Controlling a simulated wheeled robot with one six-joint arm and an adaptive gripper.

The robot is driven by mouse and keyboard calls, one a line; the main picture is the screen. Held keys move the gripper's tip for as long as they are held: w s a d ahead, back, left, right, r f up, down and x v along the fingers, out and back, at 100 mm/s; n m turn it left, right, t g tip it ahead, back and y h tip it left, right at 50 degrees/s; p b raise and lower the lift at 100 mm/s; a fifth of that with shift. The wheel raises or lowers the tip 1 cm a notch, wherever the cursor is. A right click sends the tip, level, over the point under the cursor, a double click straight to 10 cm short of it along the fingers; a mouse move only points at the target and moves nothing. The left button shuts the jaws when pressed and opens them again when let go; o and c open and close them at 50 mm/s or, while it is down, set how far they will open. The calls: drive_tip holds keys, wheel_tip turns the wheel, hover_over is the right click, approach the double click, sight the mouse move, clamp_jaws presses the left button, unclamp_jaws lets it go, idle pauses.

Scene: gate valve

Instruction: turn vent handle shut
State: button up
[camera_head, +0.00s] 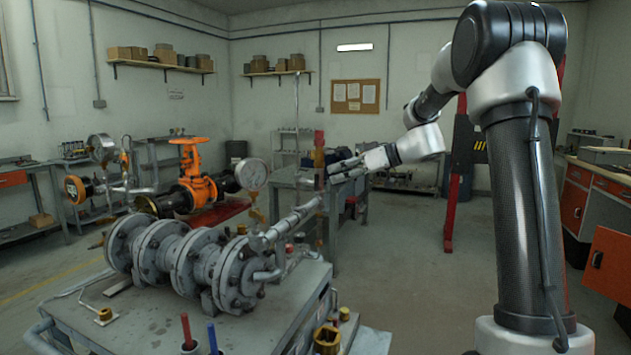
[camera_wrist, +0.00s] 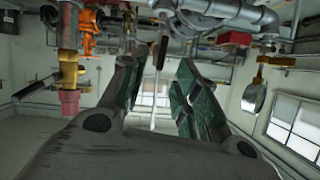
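The vent stands upright at the outlet end of the grey flanged pipework, with a red top (camera_head: 319,142) in the head view. In the wrist view, which looks upside down, its brass body (camera_wrist: 70,72) and red end are at the left. A thin lever, seemingly the vent handle (camera_wrist: 38,87), sticks out from the brass body to the left. My gripper (camera_head: 338,172) is beside the vent, on its right in the head view. In the wrist view my gripper (camera_wrist: 160,85) has its fingers apart with nothing held between them. The vent and lever lie outside the fingers.
The grey flanged pipework (camera_head: 190,262) sits on a metal cart (camera_head: 160,330). An orange gate valve (camera_head: 197,180) and a pressure gauge (camera_head: 251,174) stand behind it. A workbench (camera_head: 345,205) is behind my gripper. Open floor lies to the right.

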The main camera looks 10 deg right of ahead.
sight(317, 181)
drive_tip(key=shift+n, duration=0.5)
drive_tip(key=x, duration=0.7)
drive_tip(key=shift+w+a+f, duration=0.15)
drive_tip(key=shift+a, duration=0.15)
clamp_jaws()
